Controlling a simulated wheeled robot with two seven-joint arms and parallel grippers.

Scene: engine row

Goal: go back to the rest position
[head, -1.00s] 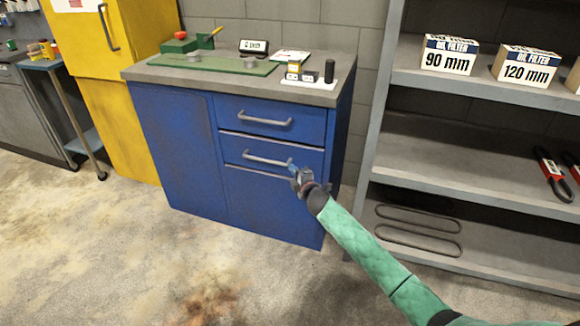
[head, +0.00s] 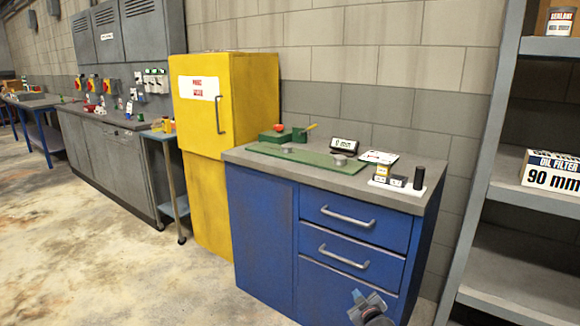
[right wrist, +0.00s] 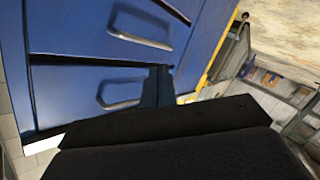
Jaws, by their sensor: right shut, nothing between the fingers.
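My right gripper (head: 358,298) shows at the bottom of the head view, in front of the blue cabinet (head: 262,240). It is shut and empty, below the middle drawer's handle (head: 343,257) and apart from it in the picture. In the right wrist view, its dark fingers (right wrist: 157,86) are together, in front of the blue drawer fronts and beside a handle (right wrist: 118,92). Most of the right arm is outside the head view. My left gripper is not in view.
A grey shelf rack (head: 478,190) stands right of the cabinet, with an oil filter box (head: 551,173). A yellow cabinet (head: 205,205) stands to the left. Small items and a green mat (head: 310,158) lie on the cabinet top. Open floor (head: 90,250) is at the left.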

